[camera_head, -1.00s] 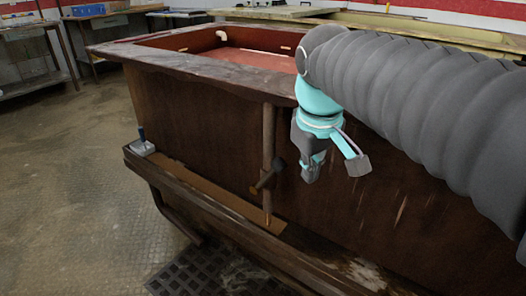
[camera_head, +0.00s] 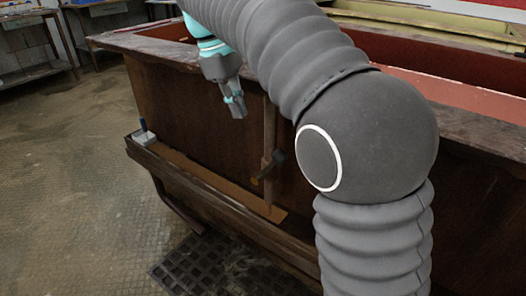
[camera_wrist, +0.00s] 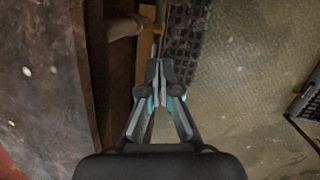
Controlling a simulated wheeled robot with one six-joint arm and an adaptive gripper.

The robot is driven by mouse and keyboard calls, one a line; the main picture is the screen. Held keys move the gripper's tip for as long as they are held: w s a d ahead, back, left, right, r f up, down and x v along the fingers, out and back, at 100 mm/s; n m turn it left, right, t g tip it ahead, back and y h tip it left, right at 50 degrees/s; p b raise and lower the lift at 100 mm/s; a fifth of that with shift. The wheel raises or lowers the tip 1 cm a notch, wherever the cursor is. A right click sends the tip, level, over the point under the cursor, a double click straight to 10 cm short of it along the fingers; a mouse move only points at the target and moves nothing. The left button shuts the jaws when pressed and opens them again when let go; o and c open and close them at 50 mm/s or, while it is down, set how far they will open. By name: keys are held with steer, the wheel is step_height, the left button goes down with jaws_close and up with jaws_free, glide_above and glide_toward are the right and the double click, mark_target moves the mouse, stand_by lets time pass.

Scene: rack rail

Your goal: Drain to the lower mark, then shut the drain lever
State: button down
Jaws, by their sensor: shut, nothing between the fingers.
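A brown tank (camera_head: 160,95) stands in front of me, with a vertical drain pipe (camera_head: 268,125) on its near wall. A drain lever (camera_head: 277,157) with a dark end sits low on the pipe, angled up to the right. The pipe (camera_wrist: 125,27) also shows at the top of the wrist view, beside a yellowish part (camera_wrist: 146,42). My gripper (camera_head: 236,112) is shut and empty, pointing down left of the pipe, apart from the lever. My arm hides much of the tank's inside. I cannot make out the lower mark, the liquid level or whether liquid flows.
A ledge (camera_head: 190,187) runs along the tank's foot. A pale block with a blue upright part (camera_head: 143,134) stands on its left end. A dark grate (camera_head: 205,265) lies on the floor below. Tables (camera_head: 30,70) stand at the back left. The floor at left is clear.

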steer(key=b, duration=0.2)
glide_toward(268, 168)
step_height(268, 168, down, 4)
steer(key=w+a, duration=0.2)
steer(key=d, duration=0.1)
steer(key=s+d+f, duration=0.1)
steer(key=d, duration=0.1)
steer(key=shift+s+d+f, duration=0.15)
steer(key=shift+s+f, duration=0.05)
steer(key=shift+f, duration=0.05)
